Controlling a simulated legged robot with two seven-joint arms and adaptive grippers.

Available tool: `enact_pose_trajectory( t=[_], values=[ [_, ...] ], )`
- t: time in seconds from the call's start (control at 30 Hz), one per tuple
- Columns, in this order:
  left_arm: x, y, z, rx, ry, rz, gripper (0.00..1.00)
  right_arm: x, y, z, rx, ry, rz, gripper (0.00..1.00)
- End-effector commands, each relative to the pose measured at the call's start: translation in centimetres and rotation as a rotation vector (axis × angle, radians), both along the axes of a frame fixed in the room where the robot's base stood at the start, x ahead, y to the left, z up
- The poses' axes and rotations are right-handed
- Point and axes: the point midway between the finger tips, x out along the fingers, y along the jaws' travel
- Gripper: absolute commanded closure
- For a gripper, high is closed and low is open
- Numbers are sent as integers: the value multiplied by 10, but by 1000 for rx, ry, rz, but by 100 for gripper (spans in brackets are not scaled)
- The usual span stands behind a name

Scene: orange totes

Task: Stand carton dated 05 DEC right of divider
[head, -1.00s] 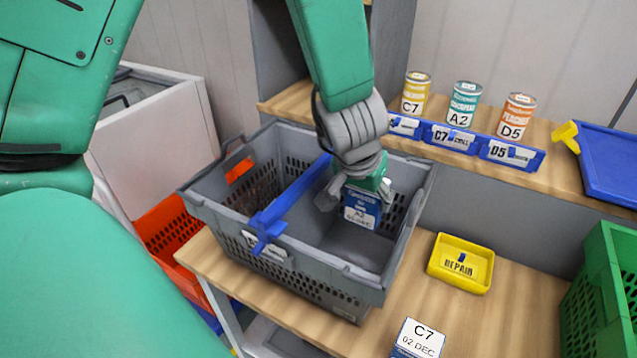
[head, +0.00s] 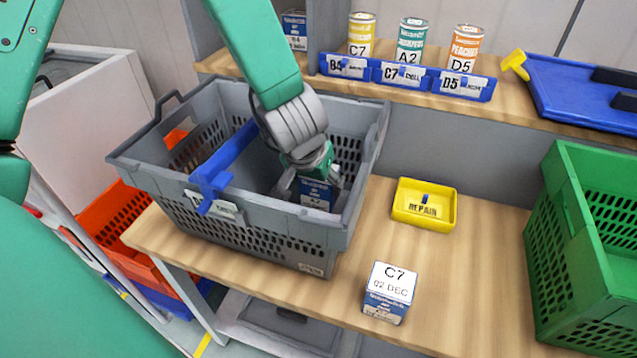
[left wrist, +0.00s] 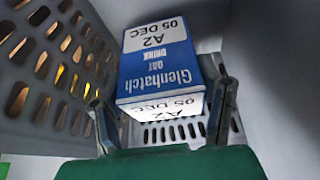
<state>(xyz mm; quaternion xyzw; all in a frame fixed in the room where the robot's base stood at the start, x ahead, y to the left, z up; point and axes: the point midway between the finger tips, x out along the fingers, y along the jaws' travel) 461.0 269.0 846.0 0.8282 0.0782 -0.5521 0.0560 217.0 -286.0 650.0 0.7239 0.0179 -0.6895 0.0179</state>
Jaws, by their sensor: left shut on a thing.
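The blue and white carton (left wrist: 160,75) reads A2 and 05 DEC in the left wrist view. It also shows low in the grey crate in the head view (head: 316,194). My left gripper (head: 310,185) is shut on it, with one finger on each side, inside the crate right of the blue divider (head: 227,160). The grey crate (head: 260,232) stands on the wooden bench. The carton's base is hidden in the head view, so I cannot tell if it touches the crate floor. My right gripper is not in view.
Another carton (head: 390,292), marked C7 02 DEC, stands on the bench in front. A yellow REPAIR tray (head: 424,205) lies right of the crate. A green crate (head: 572,240) is at the right. Cans and blue label holders (head: 402,75) line the shelf behind.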

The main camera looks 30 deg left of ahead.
Motion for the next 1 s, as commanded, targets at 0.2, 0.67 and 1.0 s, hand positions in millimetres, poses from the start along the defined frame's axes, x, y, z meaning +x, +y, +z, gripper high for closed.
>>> enact_pose_trajectory(
  t=[0.2, 0.67, 1.0],
  values=[
    [0, 1, -6, -1, 2, 1, 79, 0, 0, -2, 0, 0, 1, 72],
    [0, -1, -11, 2, 1, 1, 18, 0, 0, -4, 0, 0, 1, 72],
    [0, 1, 0, -2, 0, 1, 18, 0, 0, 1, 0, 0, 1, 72]
  ],
)
